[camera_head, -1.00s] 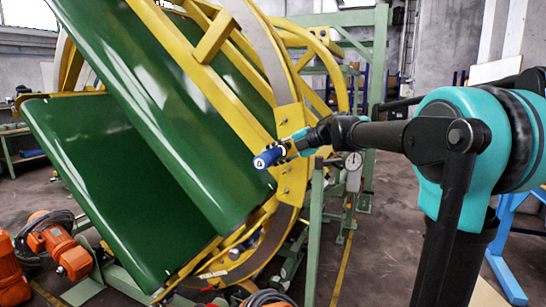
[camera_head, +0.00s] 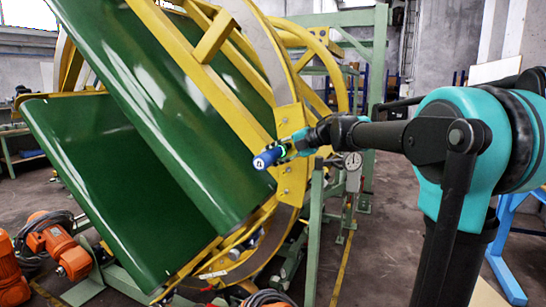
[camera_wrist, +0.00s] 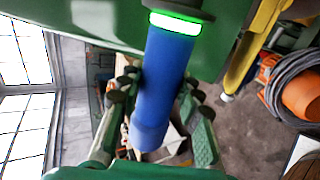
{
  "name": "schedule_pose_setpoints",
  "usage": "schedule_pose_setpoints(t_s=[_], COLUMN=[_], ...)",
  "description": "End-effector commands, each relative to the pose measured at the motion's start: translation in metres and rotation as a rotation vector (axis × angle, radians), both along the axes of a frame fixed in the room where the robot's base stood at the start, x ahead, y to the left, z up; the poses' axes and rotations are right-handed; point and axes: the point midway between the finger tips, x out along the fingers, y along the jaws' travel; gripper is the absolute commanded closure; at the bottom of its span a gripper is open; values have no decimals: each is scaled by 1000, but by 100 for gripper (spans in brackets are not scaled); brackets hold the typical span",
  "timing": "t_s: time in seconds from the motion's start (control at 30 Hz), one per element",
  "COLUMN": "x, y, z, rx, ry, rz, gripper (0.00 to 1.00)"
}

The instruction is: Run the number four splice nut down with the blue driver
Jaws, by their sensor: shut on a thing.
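The blue driver (camera_head: 266,158) shows in front of the yellow ring (camera_head: 286,117), with its blue end toward the lower left and a white mark on the end face. My gripper (camera_head: 291,147) is shut around it. In the wrist view the blue driver (camera_wrist: 168,80) lies between the fingers of my gripper (camera_wrist: 160,88), with a lit green band and a dark head at its top. Small bolts or nuts show on the yellow joint plate (camera_head: 287,184). I cannot read any number there, and the driver's working tip is hidden, so contact with a nut cannot be told.
Large green panels (camera_head: 130,190) fill the ring on the left. A dial gauge (camera_head: 353,161) on a stand is just right of the ring, under my arm. Orange motors (camera_head: 62,247) stand at the lower left. Open floor (camera_head: 385,240) lies between the stand and my arm's column.

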Motion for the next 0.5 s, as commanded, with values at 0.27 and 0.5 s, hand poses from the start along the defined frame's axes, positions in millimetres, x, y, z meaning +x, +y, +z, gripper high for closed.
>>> schedule_pose_setpoints(t_s=[0.27, 0.5], x=[-11, -23], y=[4, 9], z=[1, 1], rx=[1, 1], ry=[-1, 0], rz=[-2, 0], gripper=[100, 100])
